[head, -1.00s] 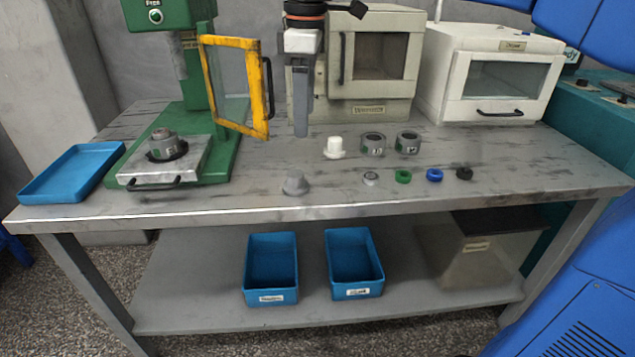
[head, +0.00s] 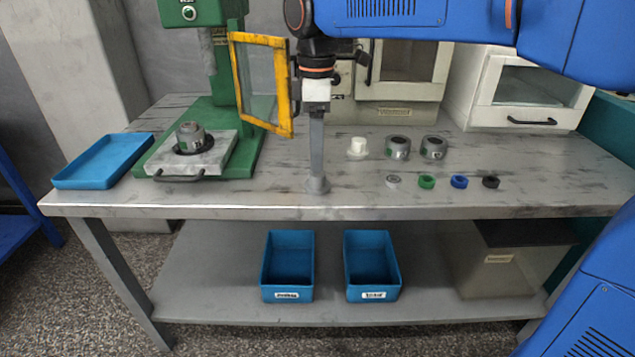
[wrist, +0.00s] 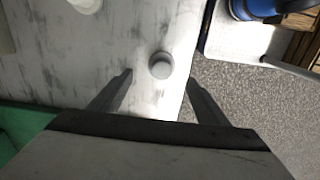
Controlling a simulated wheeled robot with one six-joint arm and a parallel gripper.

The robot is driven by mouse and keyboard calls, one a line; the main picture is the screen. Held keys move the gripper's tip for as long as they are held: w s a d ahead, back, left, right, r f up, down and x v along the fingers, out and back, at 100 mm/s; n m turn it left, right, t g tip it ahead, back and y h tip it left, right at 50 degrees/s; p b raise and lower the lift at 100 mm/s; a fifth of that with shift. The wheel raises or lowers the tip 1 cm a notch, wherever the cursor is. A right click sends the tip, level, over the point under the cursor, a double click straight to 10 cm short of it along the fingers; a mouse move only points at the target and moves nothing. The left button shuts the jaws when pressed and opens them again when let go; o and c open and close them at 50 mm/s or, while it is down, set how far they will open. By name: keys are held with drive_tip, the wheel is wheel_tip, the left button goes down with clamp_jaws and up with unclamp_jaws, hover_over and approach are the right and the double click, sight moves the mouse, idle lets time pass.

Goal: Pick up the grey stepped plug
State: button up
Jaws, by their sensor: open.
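The grey stepped plug (head: 317,185) stands on the table near its front edge. My gripper (head: 317,174) points straight down over it in the head view, with the fingertips close to the top of the plug. In the wrist view the plug (wrist: 160,65) appears as a round grey shape between the two spread fingers (wrist: 159,76), slightly past their tips. The gripper is open and holds nothing. I cannot tell whether a finger touches the plug.
A white stepped part (head: 357,148) and two grey rings (head: 398,148) stand behind to the right. Small rings, including a green one (head: 427,182), lie in a row to the right. The press's yellow-framed door (head: 287,90) stands open close left of my gripper.

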sight(317, 181)
drive_tip(key=shift+s+f, duration=0.15)
drive_tip(key=shift+f, duration=3.35)
drive_tip(key=c, duration=1.6)
drive_tip(key=shift+o, duration=0.2)
drive_tip(key=shift+r, duration=0.15)
